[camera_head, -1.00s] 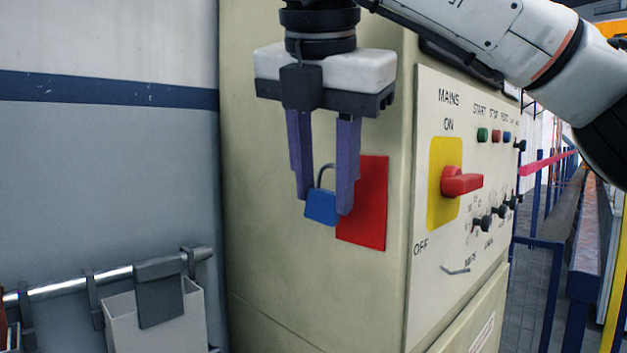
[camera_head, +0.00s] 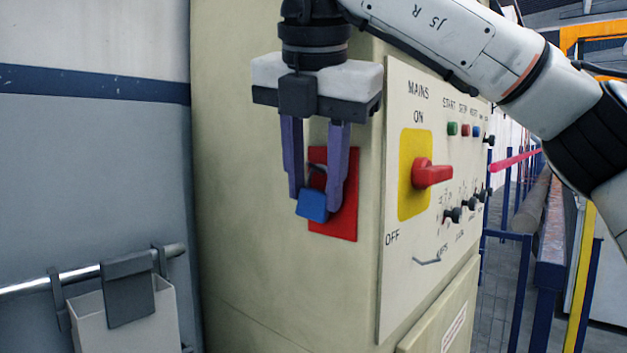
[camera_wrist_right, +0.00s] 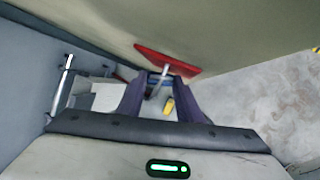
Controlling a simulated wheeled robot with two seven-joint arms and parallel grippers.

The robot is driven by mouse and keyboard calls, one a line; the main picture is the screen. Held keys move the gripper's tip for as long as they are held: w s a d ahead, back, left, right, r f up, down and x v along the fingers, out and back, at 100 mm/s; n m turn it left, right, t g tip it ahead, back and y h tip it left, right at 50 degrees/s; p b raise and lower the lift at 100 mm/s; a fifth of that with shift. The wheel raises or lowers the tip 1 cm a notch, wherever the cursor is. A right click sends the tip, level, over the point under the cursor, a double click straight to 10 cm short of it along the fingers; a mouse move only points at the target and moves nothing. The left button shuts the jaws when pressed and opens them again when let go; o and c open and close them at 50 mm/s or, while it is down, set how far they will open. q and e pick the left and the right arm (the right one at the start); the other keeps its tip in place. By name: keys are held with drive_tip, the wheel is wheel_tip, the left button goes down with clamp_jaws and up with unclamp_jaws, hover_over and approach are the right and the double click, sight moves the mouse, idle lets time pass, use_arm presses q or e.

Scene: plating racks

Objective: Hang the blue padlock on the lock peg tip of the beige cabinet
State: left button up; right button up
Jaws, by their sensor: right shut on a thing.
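The blue padlock (camera_head: 312,206) hangs between the fingertips of my right gripper (camera_head: 315,200), which is shut on it. Its shackle points up and is partly hidden by the fingers. The beige cabinet (camera_head: 250,260) has a red plate (camera_head: 340,222) on its left face, behind the padlock and gripper. In the right wrist view, a pale rod (camera_wrist_right: 163,74), apparently the lock peg, sticks out from the red plate (camera_wrist_right: 180,64) between the fingers. I cannot tell whether the shackle touches or surrounds its tip. My left gripper is out of view.
The cabinet's front panel carries a red switch (camera_head: 432,174) on a yellow plate and several knobs, right of my gripper. A metal rail (camera_head: 85,274) with a hanging pale bin (camera_head: 150,310) is at lower left. Blue railings (camera_head: 530,270) stand at far right.

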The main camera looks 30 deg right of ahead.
idle(0.4)
drive_tip(key=o, duration=1.1)
drive_tip(key=shift+o, duration=0.2)
drive_tip(key=p+v, duration=0.1)
drive_tip(key=v, duration=0.9)
drive_tip(key=shift+r, duration=0.2)
drive_tip(key=shift+s, duration=0.1)
